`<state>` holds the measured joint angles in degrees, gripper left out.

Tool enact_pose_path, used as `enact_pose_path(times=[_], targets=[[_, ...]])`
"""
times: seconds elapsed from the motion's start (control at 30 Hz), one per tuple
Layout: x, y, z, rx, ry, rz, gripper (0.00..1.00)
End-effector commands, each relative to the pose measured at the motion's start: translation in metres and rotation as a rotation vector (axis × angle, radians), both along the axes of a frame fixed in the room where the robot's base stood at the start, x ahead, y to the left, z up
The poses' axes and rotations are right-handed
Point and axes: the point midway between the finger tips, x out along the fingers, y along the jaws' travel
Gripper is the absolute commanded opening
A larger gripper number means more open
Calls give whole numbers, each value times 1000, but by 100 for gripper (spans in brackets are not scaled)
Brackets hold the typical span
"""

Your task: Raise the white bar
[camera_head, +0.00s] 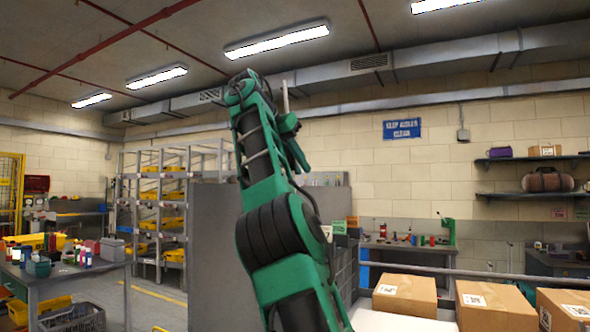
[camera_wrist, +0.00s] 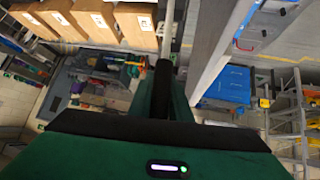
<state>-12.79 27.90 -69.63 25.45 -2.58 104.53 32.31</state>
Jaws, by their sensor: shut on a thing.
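The white bar (camera_head: 286,97) is thin and stands nearly upright in the head view, its upper part showing above my gripper (camera_head: 288,124). In the wrist view the pale bar (camera_wrist: 169,28) runs from the top edge down to the dark fingers of my gripper (camera_wrist: 162,72). My gripper is shut on it. My raised green and black arm stands in the middle of the head view. The bar's lower part is hidden in the head view, and I cannot see what it joins.
Cardboard boxes (camera_head: 405,294) stand in a row at the lower right. A grey partition (camera_head: 212,255) stands behind my arm, with shelving (camera_head: 160,205) holding yellow bins to its left. A worktable (camera_head: 75,268) with bottles is at far left. Ceiling lamps (camera_head: 277,41) hang above.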

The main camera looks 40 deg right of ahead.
Motion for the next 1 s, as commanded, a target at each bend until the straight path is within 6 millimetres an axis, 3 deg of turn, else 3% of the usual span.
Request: enact_pose_path(times=[0.03,0.17,0.2,0.27,1.0], targets=[[9,7,-1,-10,2,24,0],[10,6,-1,-10,3,24,0],[10,6,-2,-10,4,25,27],[10,6,-2,-9,5,23,36],[2,-1,-1,-3,1,6,36]])
